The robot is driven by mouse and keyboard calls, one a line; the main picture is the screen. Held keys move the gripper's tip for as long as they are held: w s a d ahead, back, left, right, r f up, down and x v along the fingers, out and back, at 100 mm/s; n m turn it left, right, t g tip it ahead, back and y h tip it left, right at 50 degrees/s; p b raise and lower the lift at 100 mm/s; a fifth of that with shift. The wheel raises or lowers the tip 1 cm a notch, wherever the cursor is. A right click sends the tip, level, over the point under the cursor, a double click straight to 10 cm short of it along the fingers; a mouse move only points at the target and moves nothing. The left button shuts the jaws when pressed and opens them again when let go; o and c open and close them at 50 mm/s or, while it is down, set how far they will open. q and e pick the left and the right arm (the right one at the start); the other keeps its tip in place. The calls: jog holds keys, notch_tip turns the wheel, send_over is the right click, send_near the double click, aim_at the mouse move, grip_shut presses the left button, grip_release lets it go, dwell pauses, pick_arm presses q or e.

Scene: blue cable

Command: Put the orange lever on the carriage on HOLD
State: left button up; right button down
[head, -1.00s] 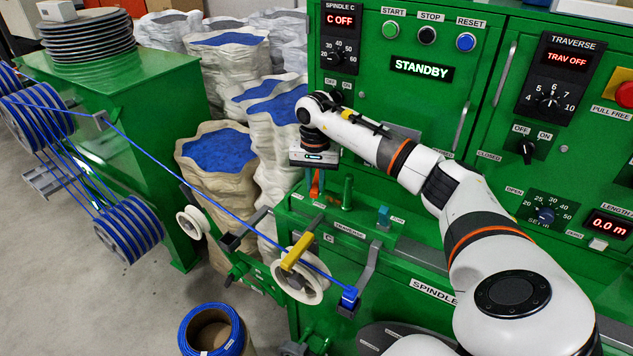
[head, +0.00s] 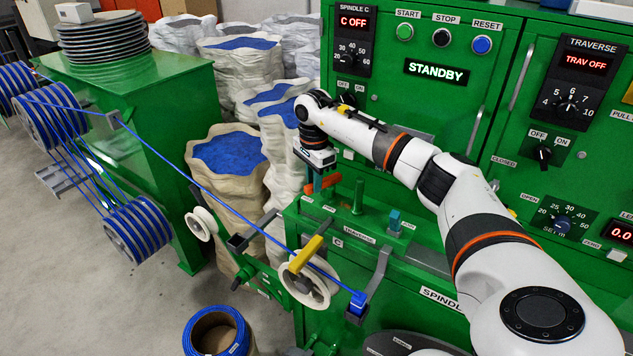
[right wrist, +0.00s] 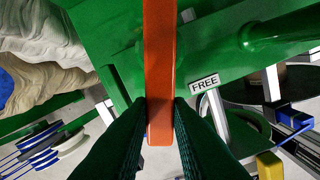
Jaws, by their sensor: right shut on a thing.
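The orange lever (head: 328,182) stands on the green carriage (head: 345,225), at its left end. My right gripper (head: 318,176) is over the lever with its fingers pointing down. In the right wrist view the orange lever (right wrist: 160,65) runs down the middle, and the two dark fingers (right wrist: 160,120) are closed on its sides. A FREE label (right wrist: 205,83) shows to the right of the lever there. The HOLD label cannot be read in these frames. My left gripper is out of view.
A green post (head: 358,197) and a blue-topped lever (head: 394,220) stand right of the orange lever. A yellow bar (head: 306,254) and white pulley (head: 318,283) carry the blue cable (head: 215,197) in front. Sacks (head: 228,165) stand to the left. The panel reads STANDBY (head: 436,72).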

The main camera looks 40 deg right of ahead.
jog(key=shift+w+d+m, duration=0.1)
jog(key=shift+w+m, duration=0.1)
jog(key=shift+m, duration=0.3)
jog(key=c, duration=1.3)
grip_release()
notch_tip(320, 180, up, 12)
jog(key=b, duration=0.3)
jog(key=shift+f, duration=0.1)
